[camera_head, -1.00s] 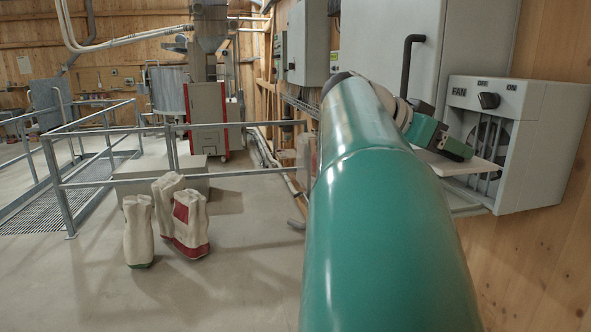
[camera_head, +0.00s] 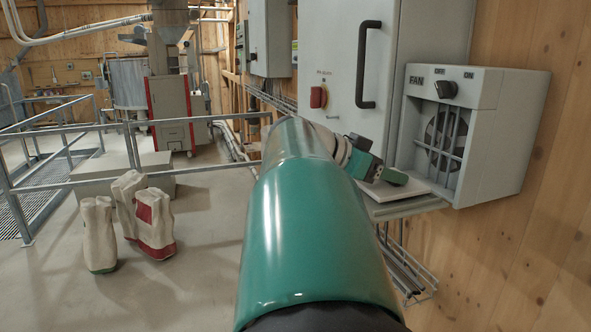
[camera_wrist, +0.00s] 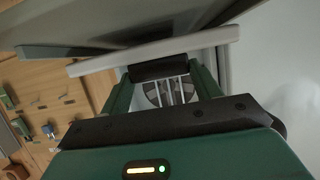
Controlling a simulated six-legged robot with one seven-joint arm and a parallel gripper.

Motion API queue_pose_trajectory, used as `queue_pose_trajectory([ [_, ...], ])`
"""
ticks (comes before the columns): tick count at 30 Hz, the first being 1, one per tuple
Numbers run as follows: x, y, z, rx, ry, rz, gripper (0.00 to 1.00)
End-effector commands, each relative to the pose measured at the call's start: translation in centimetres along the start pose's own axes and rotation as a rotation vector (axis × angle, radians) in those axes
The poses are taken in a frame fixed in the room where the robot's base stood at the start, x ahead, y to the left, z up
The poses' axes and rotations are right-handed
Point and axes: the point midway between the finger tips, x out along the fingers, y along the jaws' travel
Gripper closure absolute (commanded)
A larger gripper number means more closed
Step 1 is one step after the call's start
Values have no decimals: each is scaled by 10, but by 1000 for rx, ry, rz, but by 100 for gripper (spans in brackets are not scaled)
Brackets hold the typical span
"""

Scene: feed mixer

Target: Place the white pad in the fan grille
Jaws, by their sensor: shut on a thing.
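The fan grille (camera_head: 442,140) is a round opening with upright bars in the front of a light grey box marked FAN. In the wrist view the grille (camera_wrist: 170,92) shows between my fingers. The white pad (camera_head: 412,187) is a thin flat slab at the lower left of the grille, outside it. It also shows in the wrist view as a pale strip (camera_wrist: 205,40) across the fingertips. My gripper (camera_wrist: 160,72) is shut on the pad; in the head view the gripper (camera_head: 390,177) is green. I cannot tell whether the pad touches the shelf below it.
A grey shelf (camera_head: 408,208) juts out under the fan box. A large grey cabinet (camera_head: 345,45) with a black handle (camera_head: 364,65) stands left of it. A wire cable tray (camera_head: 405,270) runs below. Several sacks (camera_head: 145,220) stand on the floor at left, near railings.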

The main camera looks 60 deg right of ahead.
Motion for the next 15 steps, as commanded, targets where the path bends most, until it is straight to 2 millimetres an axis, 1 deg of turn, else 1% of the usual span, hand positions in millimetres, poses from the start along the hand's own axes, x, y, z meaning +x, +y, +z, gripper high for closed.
queue_pose_trajectory([
  [3, 0, 0, 9, 1, 0, 2, 59],
  [6, 0, 0, 13, 3, 0, 3, 59],
  [15, 0, -2, 15, 4, 0, 4, 59],
])
